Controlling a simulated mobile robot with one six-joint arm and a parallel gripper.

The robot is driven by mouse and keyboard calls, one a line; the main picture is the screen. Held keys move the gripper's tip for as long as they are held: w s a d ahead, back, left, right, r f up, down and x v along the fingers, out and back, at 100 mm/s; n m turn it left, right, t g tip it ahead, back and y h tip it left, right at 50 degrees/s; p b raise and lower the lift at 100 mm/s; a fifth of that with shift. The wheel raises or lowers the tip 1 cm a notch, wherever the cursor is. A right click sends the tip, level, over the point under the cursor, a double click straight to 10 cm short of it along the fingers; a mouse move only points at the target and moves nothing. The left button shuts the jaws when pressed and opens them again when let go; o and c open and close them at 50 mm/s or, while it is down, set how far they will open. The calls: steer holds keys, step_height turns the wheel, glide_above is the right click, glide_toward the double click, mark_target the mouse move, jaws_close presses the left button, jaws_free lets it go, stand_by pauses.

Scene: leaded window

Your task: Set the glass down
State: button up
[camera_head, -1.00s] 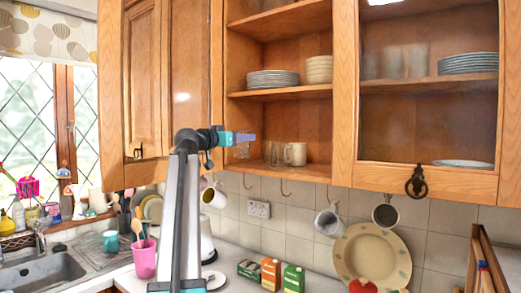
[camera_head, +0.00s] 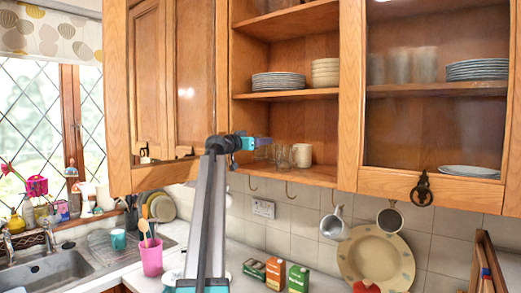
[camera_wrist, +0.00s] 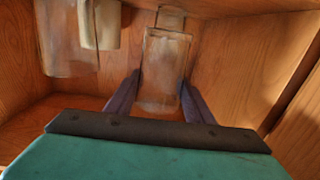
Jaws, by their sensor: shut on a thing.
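My gripper (camera_head: 262,142) is at the left side of the open cupboard's lower shelf (camera_head: 318,172). In the wrist view my gripper (camera_wrist: 157,95) has its two dark fingers on either side of a clear glass (camera_wrist: 164,70), shut on it. The held glass (camera_head: 260,153) shows only faintly in the head view, below the fingers. Whether its base touches the shelf cannot be told.
A white mug (camera_head: 302,155) and clear glasses (camera_head: 281,154) stand on the same shelf, to the right of my gripper. The mug also shows in the wrist view (camera_wrist: 100,24). Plates (camera_head: 276,82) and bowls (camera_head: 325,72) are on the shelf above.

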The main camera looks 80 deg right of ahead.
mark_target(260, 149)
steer(key=shift+f+p, duration=0.9)
steer(key=shift+f, duration=0.85)
steer(key=shift+f, duration=0.15)
steer(key=o, duration=1.2)
steer(key=b+v, duration=0.3)
steer(key=v, duration=0.9)
steer(key=shift+b, duration=0.4)
